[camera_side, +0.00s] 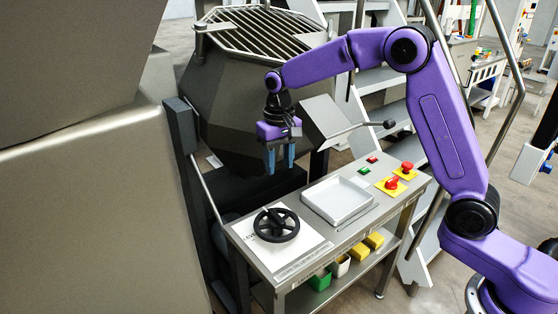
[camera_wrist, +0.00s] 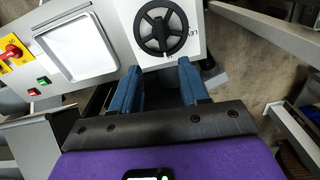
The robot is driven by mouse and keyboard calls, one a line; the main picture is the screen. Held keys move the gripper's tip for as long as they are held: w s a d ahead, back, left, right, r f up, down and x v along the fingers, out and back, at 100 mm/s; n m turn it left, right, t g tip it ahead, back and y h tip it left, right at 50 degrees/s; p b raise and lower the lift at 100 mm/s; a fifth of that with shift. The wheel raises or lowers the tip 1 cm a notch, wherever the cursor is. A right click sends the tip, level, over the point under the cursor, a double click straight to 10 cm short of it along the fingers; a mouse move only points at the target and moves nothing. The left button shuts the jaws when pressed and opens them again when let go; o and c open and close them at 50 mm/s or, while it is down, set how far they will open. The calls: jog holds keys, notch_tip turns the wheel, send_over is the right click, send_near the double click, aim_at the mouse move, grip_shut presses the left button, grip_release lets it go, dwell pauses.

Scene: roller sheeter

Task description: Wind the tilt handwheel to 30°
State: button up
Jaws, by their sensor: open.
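The tilt handwheel (camera_side: 276,224) is a black spoked wheel lying flat on a white plate (camera_side: 258,250) at the left end of the steel table. In the wrist view the handwheel (camera_wrist: 161,30) shows beyond my fingertips, with marks on the white plate beside it, too small to read. My gripper (camera_side: 280,172) has blue fingers pointing down. It hangs in the air behind the table's back edge, above and apart from the handwheel. In the wrist view my gripper (camera_wrist: 158,72) is open, with nothing between the fingers.
A white tray (camera_side: 318,215) lies mid-table. Red knobs on yellow plates (camera_side: 391,186) and small buttons (camera_side: 364,171) sit at the right. A lever with a black knob (camera_side: 389,124) sticks out above the table. A large dark grated vessel (camera_side: 235,120) stands behind my gripper.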

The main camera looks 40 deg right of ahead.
aim_at(276, 216)
jog(key=o, duration=1)
jog(key=shift+o, duration=0.2)
jog(key=shift+n, duration=0.8)
jog(key=f+n, duration=1.1)
jog(key=w+f+n, duration=0.1)
jog(key=f+n, duration=0.4)
jog(key=f, duration=0.1)
jog(key=shift+a+f, duration=0.1)
jog(key=shift+f, duration=0.15)
jog(key=c, duration=1)
